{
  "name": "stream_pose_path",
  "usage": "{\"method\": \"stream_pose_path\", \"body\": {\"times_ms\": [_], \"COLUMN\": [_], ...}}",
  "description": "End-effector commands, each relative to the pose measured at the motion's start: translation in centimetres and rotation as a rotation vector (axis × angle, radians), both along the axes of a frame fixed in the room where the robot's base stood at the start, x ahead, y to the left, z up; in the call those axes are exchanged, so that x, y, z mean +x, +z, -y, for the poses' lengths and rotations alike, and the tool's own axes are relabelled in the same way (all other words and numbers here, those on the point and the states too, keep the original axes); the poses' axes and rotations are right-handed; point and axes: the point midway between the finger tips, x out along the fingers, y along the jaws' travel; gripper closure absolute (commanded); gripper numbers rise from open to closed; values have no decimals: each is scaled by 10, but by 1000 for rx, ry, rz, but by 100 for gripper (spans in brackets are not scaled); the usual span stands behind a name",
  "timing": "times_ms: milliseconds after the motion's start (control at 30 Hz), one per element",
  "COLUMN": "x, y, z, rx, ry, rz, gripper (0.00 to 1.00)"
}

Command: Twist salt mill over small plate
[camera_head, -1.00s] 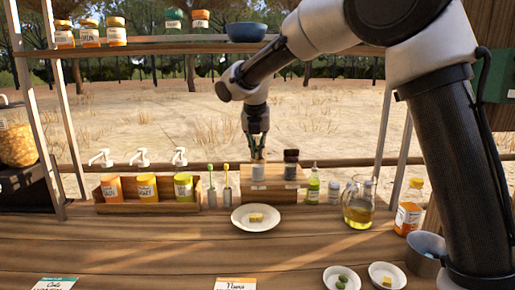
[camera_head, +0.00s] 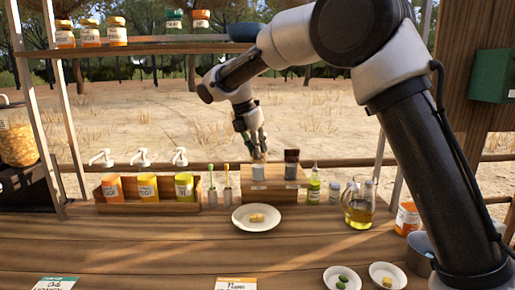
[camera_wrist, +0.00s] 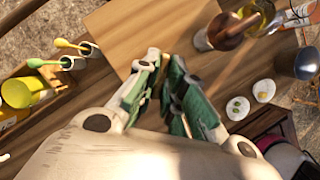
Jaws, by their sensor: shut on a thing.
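The salt mill (camera_head: 258,172), with a pale body and a tan top, stands upright on a wooden riser (camera_head: 262,195) behind the plate. My gripper (camera_head: 260,152) leans in from the upper left, its fingers shut on the mill's top. In the wrist view my gripper (camera_wrist: 160,62) shows with green-sided fingers close together, and a sliver of tan between them; most of the mill is hidden there. A small white plate (camera_head: 240,222) with a yellow piece (camera_head: 257,218) on it lies in front of the riser, apart from the mill.
A dark-topped mill (camera_head: 291,163) stands close right of the salt mill. A green bottle (camera_head: 314,188) and an oil jug (camera_head: 359,212) are further right. Left are two toothbrush-like sticks in holders (camera_head: 212,195) and a jar box (camera_head: 150,202). The counter front is clear around the plate.

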Motion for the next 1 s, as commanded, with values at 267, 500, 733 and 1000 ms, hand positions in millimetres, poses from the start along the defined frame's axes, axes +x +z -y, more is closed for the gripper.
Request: {"method": "stream_pose_path", "body": {"times_ms": [267,500,733,1000], "x": [2,3,4,5], "y": [0,0,0,0], "z": [-2,-2,-2,-2], "rx": [0,1,2,2], "ry": [-260,-488,-680,-839], "rz": [0,0,1,1], "gripper": [100,100,100,100]}}
